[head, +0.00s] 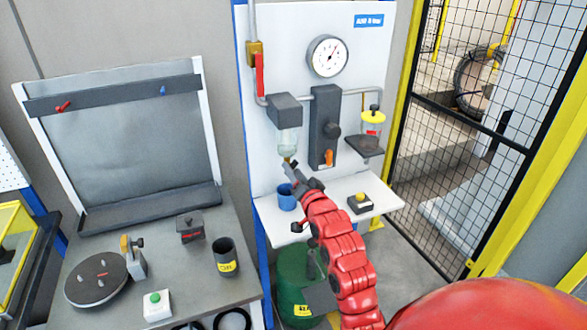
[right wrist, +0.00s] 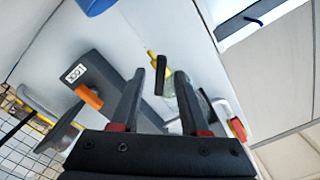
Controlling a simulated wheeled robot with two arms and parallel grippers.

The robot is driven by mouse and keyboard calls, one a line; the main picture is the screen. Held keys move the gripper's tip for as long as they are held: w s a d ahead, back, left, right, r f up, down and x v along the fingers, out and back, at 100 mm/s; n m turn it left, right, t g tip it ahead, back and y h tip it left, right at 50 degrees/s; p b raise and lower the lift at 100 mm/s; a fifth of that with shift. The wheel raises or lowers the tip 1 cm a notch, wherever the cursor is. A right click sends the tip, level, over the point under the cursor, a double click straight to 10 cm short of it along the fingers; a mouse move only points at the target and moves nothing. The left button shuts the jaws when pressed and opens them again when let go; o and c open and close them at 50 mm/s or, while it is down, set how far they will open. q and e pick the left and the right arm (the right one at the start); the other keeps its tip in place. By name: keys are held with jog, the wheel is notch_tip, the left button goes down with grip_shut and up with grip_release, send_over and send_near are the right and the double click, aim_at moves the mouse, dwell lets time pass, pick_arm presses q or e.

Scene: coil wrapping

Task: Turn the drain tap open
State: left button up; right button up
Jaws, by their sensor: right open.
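The filter bowl (head: 289,143) is clear and hangs under a grey head on the white wall panel. A small brass drain tap (head: 287,159) sits at its bottom; in the right wrist view the brass part (right wrist: 151,56) shows with a small dark piece, possibly its handle, beside it. My right gripper (head: 291,171) is just below and in front of the tap. Its jaws (right wrist: 160,74) are open, with the tap end and dark piece seen between the fingertips. Contact cannot be told. My left gripper is not in view.
A blue cup (head: 286,197) stands on the white shelf (head: 335,200) below the tap. An orange knob (head: 328,157) on a dark block and a red lever (head: 260,76) are on the panel. A yellow-capped jar (head: 373,122) is at right. A green drum (head: 297,280) stands beneath.

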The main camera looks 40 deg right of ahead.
jog(key=shift+w+d, duration=0.1)
jog(key=shift+w, duration=0.15)
grip_shut()
dwell(0.3)
